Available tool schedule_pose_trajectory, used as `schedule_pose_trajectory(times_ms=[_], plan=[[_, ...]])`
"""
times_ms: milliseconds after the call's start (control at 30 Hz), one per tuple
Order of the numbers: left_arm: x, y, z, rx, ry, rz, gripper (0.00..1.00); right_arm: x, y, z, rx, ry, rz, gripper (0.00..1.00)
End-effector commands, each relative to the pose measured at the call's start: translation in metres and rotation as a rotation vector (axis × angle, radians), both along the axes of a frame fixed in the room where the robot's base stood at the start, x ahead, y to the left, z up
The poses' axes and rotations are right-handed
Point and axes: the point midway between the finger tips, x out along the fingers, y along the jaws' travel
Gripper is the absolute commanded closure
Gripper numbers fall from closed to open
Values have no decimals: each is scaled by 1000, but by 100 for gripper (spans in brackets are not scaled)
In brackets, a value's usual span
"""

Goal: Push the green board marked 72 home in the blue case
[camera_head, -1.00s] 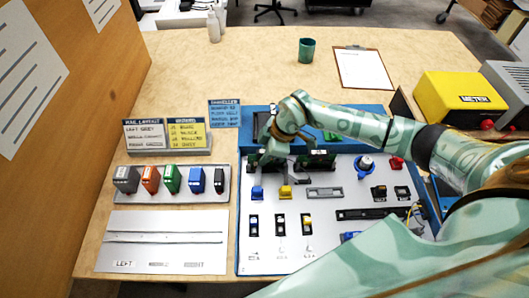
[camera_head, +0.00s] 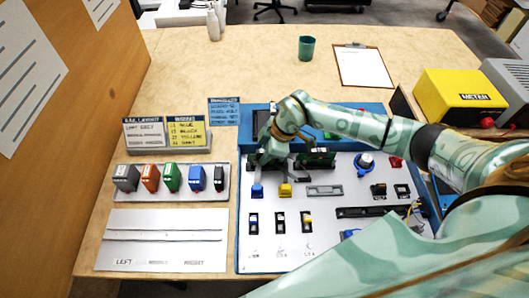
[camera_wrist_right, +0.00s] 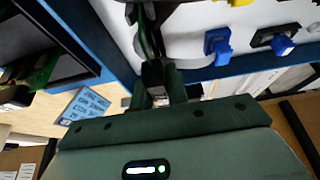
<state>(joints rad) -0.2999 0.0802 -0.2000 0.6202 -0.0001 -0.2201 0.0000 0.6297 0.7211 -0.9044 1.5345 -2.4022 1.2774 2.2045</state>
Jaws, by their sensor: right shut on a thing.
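My right gripper (camera_head: 270,156) is at the left part of the case front. In the right wrist view, my right gripper (camera_wrist_right: 158,84) is shut on a thin, dark green-edged board (camera_wrist_right: 149,38). Its number does not show, and I cannot tell how deep it sits. My left gripper is not in view.
The white panel (camera_head: 285,235) carries blue and yellow knobs and several switches. A rack (camera_head: 130,196) of coloured modules stands left of it, with label cards behind. A yellow meter (camera_head: 458,97) is at the right. My right arm covers part of the case.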

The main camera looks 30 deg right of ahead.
Motion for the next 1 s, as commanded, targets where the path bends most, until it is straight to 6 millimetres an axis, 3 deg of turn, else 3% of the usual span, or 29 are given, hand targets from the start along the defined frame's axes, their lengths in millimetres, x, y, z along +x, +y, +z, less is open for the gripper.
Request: schedule_pose_trajectory(times_ms=[200, 233, 300, 500, 567, 1000], plan=[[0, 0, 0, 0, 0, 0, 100, 0, 0, -1, 0, 0, 1, 100], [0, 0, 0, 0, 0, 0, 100, 0, 0, -1, 0, 0, 1, 76], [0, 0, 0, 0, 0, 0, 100, 0, 0, -1, 0, 0, 0, 59], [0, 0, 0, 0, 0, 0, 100, 0, 0, -1, 0, 0, 0, 59], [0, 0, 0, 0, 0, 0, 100, 0, 0, -1, 0, 0, 0, 44], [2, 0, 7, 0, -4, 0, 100, 0, 0, 7, 0, -2, 1, 44]])
